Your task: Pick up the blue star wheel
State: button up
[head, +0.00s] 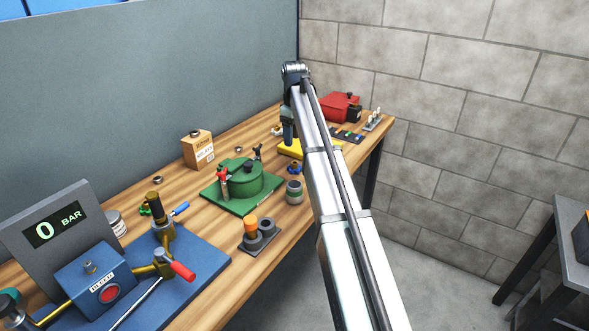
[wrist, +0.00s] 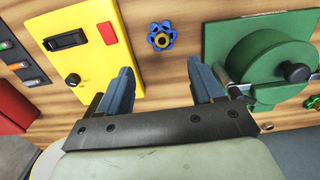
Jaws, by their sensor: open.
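The blue star wheel (wrist: 162,37), a small lobed knob with a yellowish centre, lies on the wooden bench between the yellow box and the green pot fixture. It also shows in the head view (head: 294,168), beside my forearm. My gripper (wrist: 161,74) is open, with its two blue-grey fingers spread apart and nothing between them. In the wrist view the wheel appears beyond the fingertips, roughly centred across the gap, and apart from them. In the head view my gripper (head: 288,132) hangs over the bench near the yellow box, partly hidden by my arm.
The yellow box (wrist: 85,25) with a switch and red button is left of the wheel in the wrist view; the green fixture (wrist: 265,55) is right. A grey-green can (head: 294,192) stands near the wheel. A red case (head: 337,106) sits at the bench's far end.

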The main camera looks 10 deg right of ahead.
aim_at(295, 162)
notch_tip(295, 162, down, 11)
jog(key=shift+d+f, duration=0.15)
dwell(0.5)
jog(key=shift+c, duration=0.5)
